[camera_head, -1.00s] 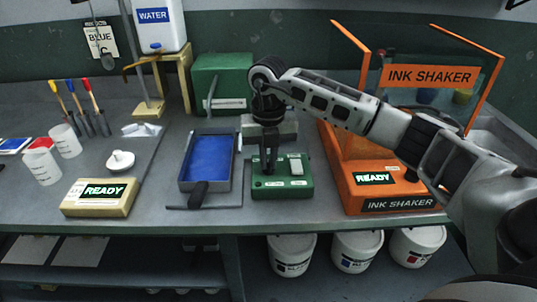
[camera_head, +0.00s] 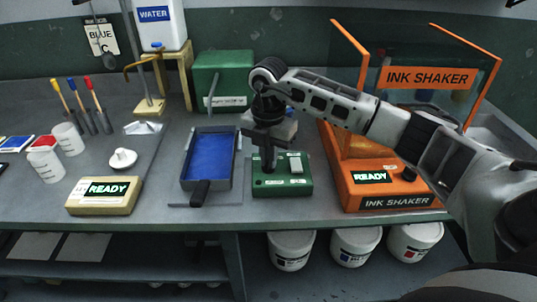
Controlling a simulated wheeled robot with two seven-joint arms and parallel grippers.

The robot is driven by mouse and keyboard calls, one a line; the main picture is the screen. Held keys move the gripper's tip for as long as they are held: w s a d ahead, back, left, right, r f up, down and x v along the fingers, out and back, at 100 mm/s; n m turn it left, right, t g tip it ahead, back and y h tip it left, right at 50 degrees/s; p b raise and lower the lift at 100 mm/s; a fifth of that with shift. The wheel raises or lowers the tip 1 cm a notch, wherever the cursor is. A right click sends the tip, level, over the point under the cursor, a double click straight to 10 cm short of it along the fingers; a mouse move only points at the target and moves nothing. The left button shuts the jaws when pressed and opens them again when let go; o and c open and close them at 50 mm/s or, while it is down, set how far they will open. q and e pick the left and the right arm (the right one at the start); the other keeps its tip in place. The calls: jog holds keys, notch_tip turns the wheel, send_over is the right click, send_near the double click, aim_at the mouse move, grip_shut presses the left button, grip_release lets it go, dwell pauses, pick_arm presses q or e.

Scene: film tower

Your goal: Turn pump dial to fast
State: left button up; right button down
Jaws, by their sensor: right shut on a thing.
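The green pump box (camera_head: 283,187) sits near the front edge of the bench, with a pale switch or block (camera_head: 295,162) on its right side and small labels on its top. My right gripper (camera_head: 268,160) points straight down over the left part of this box. Its jaws are shut on a small dark part there, which looks like the dial. The fingers and wrist hide most of that part, so its pointing direction cannot be told. My left gripper is not in view.
A blue-filled tray (camera_head: 209,158) stands close left of the green box. The orange ink shaker (camera_head: 393,190) stands to the right under my forearm. A cream box reading READY (camera_head: 103,195) and a white knobbed lid (camera_head: 122,159) lie farther left.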

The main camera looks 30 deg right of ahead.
jog(key=shift+w+d+r, duration=0.1)
jog(key=shift+r, duration=0.05)
jog(key=c, duration=1.5)
grip_release()
jog(key=shift+c, duration=0.2)
notch_tip(320, 180, up, 16)
